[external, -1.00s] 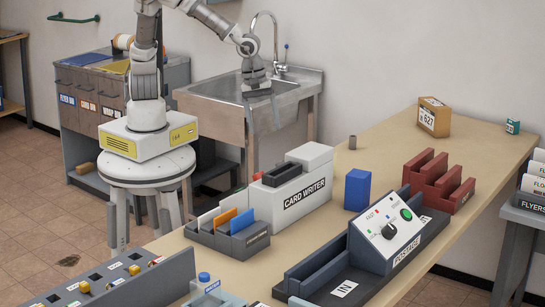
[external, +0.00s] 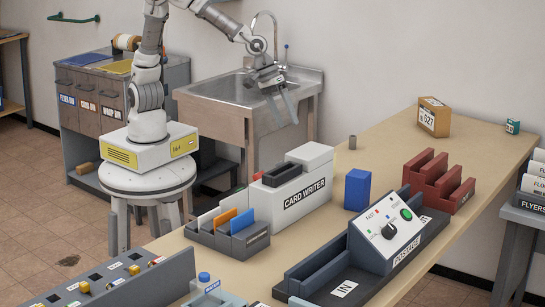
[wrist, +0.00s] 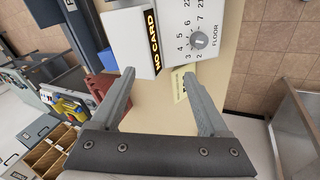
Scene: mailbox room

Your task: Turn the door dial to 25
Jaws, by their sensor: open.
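In the wrist view, a white panel shows a round grey dial (wrist: 199,40) ringed by numbers, with the word FLOOR beside it. More numbers sit at the top edge, where the panel is cut off. No dial marked DOOR can be made out. A NO CARD display (wrist: 154,40) is beside the dial panel. My gripper (wrist: 160,76) is open and empty, its fingers pointing toward the panel and apart from it. In the external view, my gripper (external: 282,105) hangs in front of the sink, behind and left of the white card writer (external: 300,187), whose far side is hidden.
The postage machine (external: 385,235) with its own black knob stands at the table's front. A card holder (external: 228,238), blue block (external: 357,190), red rack (external: 438,185) and box (external: 433,117) share the table (external: 390,140).

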